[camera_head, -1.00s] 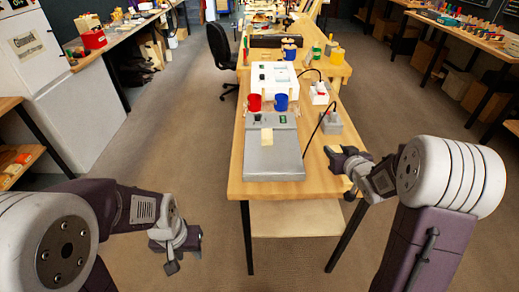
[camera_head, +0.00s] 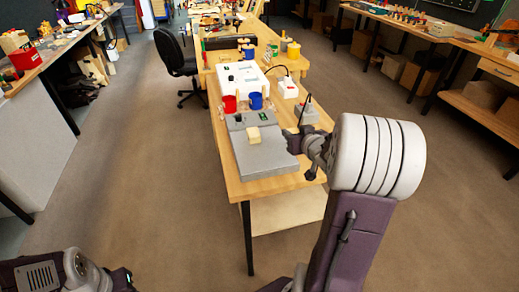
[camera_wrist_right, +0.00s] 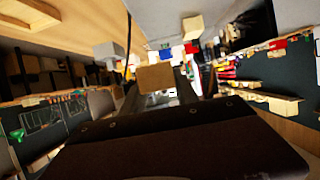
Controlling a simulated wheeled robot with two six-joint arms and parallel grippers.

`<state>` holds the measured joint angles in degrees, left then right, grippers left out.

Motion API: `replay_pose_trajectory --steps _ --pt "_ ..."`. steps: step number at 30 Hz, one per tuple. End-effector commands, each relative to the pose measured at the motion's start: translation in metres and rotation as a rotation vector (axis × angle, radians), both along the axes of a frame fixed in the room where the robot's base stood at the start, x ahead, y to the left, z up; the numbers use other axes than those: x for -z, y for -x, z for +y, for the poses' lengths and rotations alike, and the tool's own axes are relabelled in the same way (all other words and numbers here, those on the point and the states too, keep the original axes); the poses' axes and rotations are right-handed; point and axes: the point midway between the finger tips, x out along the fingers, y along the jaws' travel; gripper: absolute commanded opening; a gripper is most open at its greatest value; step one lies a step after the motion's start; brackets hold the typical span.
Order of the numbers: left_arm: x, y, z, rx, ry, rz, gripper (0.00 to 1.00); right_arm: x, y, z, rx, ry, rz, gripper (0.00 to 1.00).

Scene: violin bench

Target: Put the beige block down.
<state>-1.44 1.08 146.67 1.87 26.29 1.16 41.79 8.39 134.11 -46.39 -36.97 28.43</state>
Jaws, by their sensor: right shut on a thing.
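My right gripper (camera_head: 290,141) is at the right edge of the grey flat device on the table, in the head view. It is shut on the beige block (camera_wrist_right: 155,77), which shows in front of the dark gripper body in the right wrist view. In the head view I cannot make out the held block clearly. A pale beige patch or block (camera_head: 253,134) shows on top of the grey device (camera_head: 262,160), left of the gripper. My left gripper (camera_head: 121,281) is only partly in view at the bottom left; its fingers cannot be made out.

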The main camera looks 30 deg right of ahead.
Motion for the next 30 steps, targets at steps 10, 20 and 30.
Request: replay_pose_trajectory --steps 10,20,30 --pt "0.052 0.000 0.000 0.000 0.000 0.001 0.36 0.060 -0.063 0.068 -0.010 -0.002 0.003 0.00" --pt "0.059 0.000 0.000 0.000 0.000 0.000 0.36 0.078 -0.075 0.078 -0.003 -0.001 0.004 0.00" --pt "0.067 0.000 0.000 0.000 0.000 0.000 0.36 0.105 -0.074 0.078 -0.004 0.001 0.000 0.00"
